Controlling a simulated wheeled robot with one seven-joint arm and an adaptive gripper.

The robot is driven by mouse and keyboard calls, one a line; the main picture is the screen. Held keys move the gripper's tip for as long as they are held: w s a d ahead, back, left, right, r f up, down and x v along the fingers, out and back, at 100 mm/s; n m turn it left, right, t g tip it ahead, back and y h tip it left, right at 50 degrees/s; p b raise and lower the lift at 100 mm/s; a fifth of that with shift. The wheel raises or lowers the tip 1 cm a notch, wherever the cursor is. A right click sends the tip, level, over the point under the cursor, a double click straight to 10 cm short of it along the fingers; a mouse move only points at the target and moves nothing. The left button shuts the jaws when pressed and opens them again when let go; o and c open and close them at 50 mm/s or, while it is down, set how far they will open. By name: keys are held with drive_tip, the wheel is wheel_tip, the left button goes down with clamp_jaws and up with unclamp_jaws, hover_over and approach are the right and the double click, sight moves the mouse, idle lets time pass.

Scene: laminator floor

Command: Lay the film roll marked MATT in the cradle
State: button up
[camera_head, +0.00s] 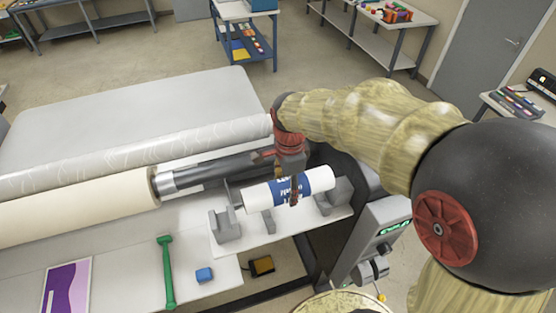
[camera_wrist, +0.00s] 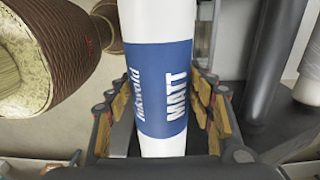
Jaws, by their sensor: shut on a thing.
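The film roll (camera_head: 319,180) is white with a blue label band. In the wrist view the band on the roll (camera_wrist: 160,88) reads "MATT". My gripper (camera_head: 293,196) is shut around the roll's labelled middle from above, with a finger on each side in the wrist view (camera_wrist: 162,110). The cradle (camera_head: 226,228) is a set of grey notched blocks on a white shelf. The roll lies roughly level along the cradle and over it in the head view. I cannot tell whether it touches the blocks; the roll partly hides them.
A large cream roll (camera_head: 80,217) and a dark shaft (camera_head: 215,171) lie just left of the cradle. A grey control post (camera_head: 377,238) stands to the right.

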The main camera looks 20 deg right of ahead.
sight(288, 181)
drive_tip(key=shift+r, duration=0.25)
drive_tip(key=shift+w+f+b, duration=0.15)
drive_tip(key=shift+f+b, duration=0.15)
drive_tip(key=shift+f, duration=0.15)
drive_tip(key=shift+f+b, duration=2.45)
drive_tip(key=shift+f, duration=1.25)
drive_tip(key=o, duration=1.5)
drive_tip(key=shift+o, duration=0.8)
wheel_tip(288, 181, up, 12)
